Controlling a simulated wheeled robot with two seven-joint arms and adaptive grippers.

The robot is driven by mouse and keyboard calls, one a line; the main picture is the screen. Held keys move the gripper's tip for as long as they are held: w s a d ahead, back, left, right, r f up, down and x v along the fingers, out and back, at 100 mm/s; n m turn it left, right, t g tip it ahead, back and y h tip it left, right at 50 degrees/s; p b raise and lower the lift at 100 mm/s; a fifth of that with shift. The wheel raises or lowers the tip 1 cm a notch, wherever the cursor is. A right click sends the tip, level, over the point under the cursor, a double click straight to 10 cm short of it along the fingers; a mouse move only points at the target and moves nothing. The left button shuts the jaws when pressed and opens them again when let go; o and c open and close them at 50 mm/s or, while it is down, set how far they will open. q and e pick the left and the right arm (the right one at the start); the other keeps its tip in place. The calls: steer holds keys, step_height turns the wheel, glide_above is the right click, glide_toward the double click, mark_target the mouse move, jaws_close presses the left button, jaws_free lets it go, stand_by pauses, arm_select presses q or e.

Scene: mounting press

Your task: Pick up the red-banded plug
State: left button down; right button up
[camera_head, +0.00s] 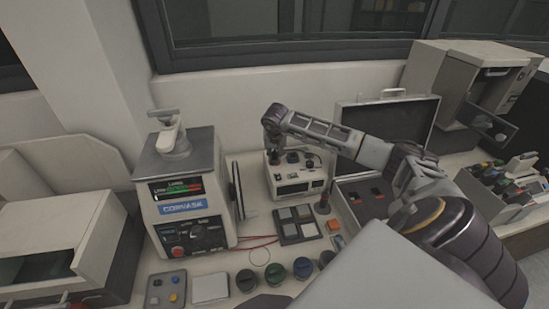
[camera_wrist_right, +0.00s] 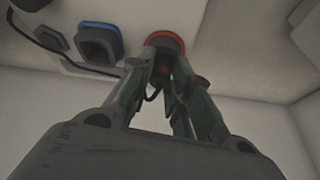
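The red-banded plug (camera_wrist_right: 162,68) is a dark plug at the red-ringed socket (camera_wrist_right: 166,40) in the right wrist view, with a thin black cable hanging from it. My right gripper (camera_wrist_right: 164,62) has its two fingers on either side of the plug, close against it. In the head view, my right gripper (camera_head: 274,152) reaches down over the left part of the small white device (camera_head: 297,181); the plug is mostly hidden there. A blue-rimmed socket (camera_wrist_right: 98,42) is beside the red ring in the wrist view. My left gripper is not in view.
A grey-topped press (camera_head: 190,215) stands left of the white device. An open case (camera_head: 362,200) lies to the right, under my right arm. A dark tile tray (camera_head: 298,225) and several round pots (camera_head: 275,274) are in front. A tool bin (camera_head: 505,185) is far right.

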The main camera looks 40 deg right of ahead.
mark_target(274, 152)
steer(key=shift+c, duration=1.4)
steer(key=shift+r, duration=0.15)
step_height(274, 152, up, 10)
steer(key=b, duration=0.1)
steer(key=shift+b, duration=0.4)
